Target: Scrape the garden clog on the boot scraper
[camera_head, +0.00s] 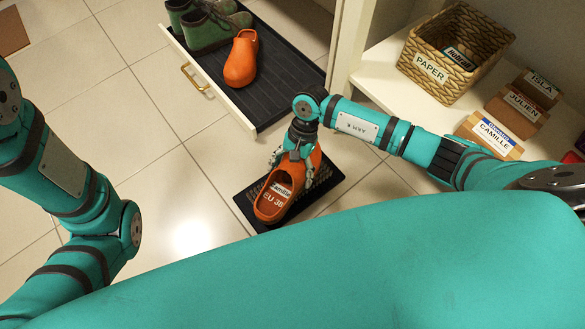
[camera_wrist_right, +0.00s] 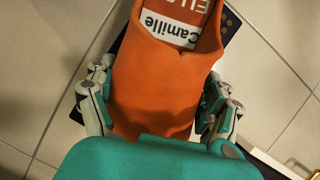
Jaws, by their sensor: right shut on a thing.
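An orange garden clog (camera_head: 270,207) with a "Camille" label and "EU 38" inside is at the black boot scraper (camera_head: 325,182) on the tiled floor. My right gripper (camera_head: 297,166) is shut on the clog, with one finger on each side of it. In the right wrist view the clog (camera_wrist_right: 155,90) fills the middle between the fingers, and a dark bit of the scraper (camera_wrist_right: 232,30) shows beside it. Whether the sole touches the scraper is hidden. My left arm shows at the left, but its gripper is out of view.
An open drawer with a dark ribbed liner (camera_head: 285,85) holds another orange clog (camera_head: 241,60) and green boots (camera_head: 207,28). A shelf (camera_head: 385,80) at the right bears a basket marked PAPER (camera_head: 430,69) and name-tagged boxes (camera_head: 490,135). Floor left of the scraper is clear.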

